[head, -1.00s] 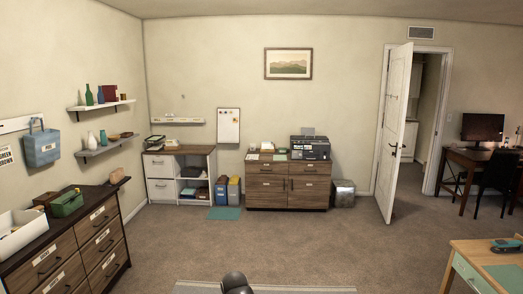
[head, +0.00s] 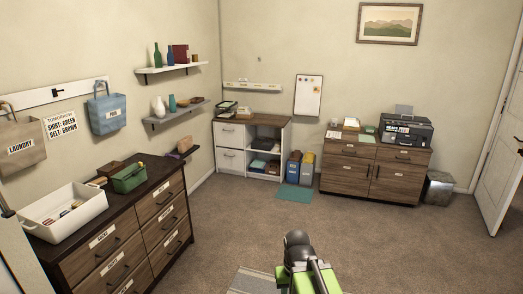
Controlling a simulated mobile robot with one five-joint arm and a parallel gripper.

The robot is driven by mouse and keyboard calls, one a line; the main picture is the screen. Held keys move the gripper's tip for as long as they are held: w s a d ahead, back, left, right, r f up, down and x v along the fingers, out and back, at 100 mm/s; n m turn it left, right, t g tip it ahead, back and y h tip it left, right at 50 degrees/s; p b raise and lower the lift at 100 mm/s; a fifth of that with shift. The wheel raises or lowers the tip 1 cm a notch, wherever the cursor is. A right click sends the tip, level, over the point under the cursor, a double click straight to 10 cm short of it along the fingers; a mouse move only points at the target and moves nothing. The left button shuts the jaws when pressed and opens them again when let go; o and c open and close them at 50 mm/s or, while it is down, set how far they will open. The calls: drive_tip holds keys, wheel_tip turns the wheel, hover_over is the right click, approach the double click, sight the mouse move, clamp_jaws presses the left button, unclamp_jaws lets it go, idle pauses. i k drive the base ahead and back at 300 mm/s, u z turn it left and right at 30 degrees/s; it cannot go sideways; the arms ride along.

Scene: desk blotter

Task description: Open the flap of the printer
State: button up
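The printer (head: 405,131) is a dark grey and black box on top of a wood-fronted cabinet (head: 372,177) against the back wall, right of centre. A grey panel stands up at its rear top, and its front has a lit or lettered strip. It is too small to tell how its flap stands. Part of my arm, dark and green, shows at the bottom centre, far from the printer across open floor. No gripper fingers can be made out.
Carpet (head: 260,225) lies clear between me and the cabinet. A long dresser (head: 125,225) with a white bin (head: 66,208) stands at the left. A metal waste bin (head: 438,188) stands right of the cabinet, and an open door (head: 497,150) is at the right edge.

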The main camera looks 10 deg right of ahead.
sight(413, 137)
drive_tip(key=u, duration=0.05)
drive_tip(key=i, duration=7.5)
drive_tip(key=z, duration=4.3)
drive_tip(key=i, duration=0.15)
drive_tip(key=u, duration=1.8)
drive_tip(key=k, duration=0.95)
drive_tip(key=u, duration=0.2)
drive_tip(key=i, duration=0.9)
